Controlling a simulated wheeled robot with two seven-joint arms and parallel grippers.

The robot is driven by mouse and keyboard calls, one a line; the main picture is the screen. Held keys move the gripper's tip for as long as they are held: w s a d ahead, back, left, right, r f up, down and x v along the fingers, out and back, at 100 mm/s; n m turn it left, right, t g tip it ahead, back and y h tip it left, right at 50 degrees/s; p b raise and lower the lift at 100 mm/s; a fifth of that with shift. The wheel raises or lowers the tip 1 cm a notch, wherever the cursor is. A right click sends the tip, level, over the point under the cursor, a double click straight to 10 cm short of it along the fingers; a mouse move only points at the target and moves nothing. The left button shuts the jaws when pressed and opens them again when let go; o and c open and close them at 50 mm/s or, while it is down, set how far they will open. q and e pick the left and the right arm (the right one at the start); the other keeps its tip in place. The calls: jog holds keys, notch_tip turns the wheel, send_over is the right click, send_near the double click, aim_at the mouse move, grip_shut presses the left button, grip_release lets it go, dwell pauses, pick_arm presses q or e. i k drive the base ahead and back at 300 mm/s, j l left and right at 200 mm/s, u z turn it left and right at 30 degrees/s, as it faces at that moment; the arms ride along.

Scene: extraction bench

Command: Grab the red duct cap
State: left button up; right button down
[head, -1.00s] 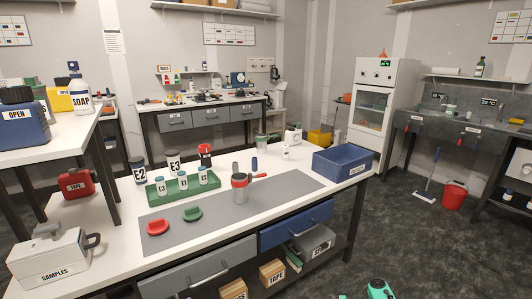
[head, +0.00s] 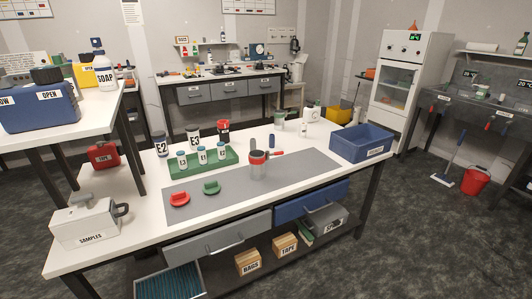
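A small red cap with a raised grip (head: 180,199) lies on the left part of the grey mat (head: 300,185) on the white bench. A similar green cap (head: 211,188) lies just to its right. Nothing touches the red cap. Neither of my grippers shows in the head view.
Behind the caps is a green rack (head: 210,166) of labelled bottles. A grey samples box (head: 85,222) is at left, a blue bin (head: 362,143) at right.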

aim_at(180, 198)
jog(key=j+z, duration=0.4)
jog(key=k+j+z, duration=0.15)
jog(key=j+z, duration=0.2)
jog(key=j, duration=0.2)
